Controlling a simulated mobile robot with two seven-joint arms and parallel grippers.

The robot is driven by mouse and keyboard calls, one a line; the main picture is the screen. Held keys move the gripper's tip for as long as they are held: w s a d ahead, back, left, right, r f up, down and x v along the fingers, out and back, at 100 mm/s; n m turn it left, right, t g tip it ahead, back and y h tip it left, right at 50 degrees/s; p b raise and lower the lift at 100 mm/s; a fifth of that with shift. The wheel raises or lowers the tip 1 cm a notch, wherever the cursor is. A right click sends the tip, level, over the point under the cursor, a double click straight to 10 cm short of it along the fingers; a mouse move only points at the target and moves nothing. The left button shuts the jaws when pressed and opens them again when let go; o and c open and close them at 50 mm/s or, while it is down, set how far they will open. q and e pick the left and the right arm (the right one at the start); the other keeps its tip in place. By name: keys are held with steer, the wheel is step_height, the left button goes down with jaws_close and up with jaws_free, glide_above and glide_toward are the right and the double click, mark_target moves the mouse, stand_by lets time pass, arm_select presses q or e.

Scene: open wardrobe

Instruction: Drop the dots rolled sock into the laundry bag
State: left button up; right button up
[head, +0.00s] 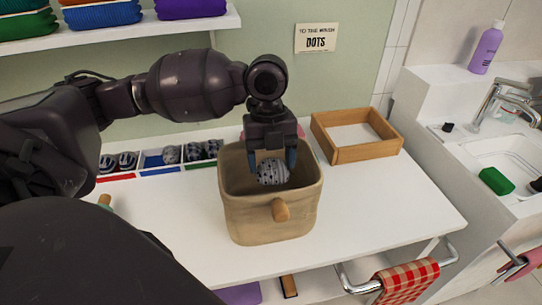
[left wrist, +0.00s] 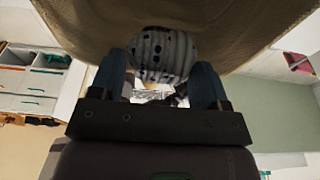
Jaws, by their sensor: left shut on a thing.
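The dots rolled sock (head: 272,172) is pale grey with dark dots. My left gripper (head: 272,160) is shut on it, pointing down, and holds it at the mouth of the laundry bag. In the left wrist view the sock (left wrist: 160,52) sits between the two fingers of the gripper (left wrist: 164,75). The laundry bag (head: 270,225) is a tan, open-topped bag with a wooden knob on its front, standing on the white counter. The bag's wall (left wrist: 80,18) also shows in the left wrist view. Its bottom is hidden. My right gripper is not in view.
An empty wooden tray (head: 355,154) stands right of the bag. Several rolled socks lie in a compartmented box (head: 152,160) at the back left. A sink (head: 495,160) is at the right.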

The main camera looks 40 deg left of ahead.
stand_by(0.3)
arm_select(q)
steer(key=o, duration=0.8)
stand_by(0.3)
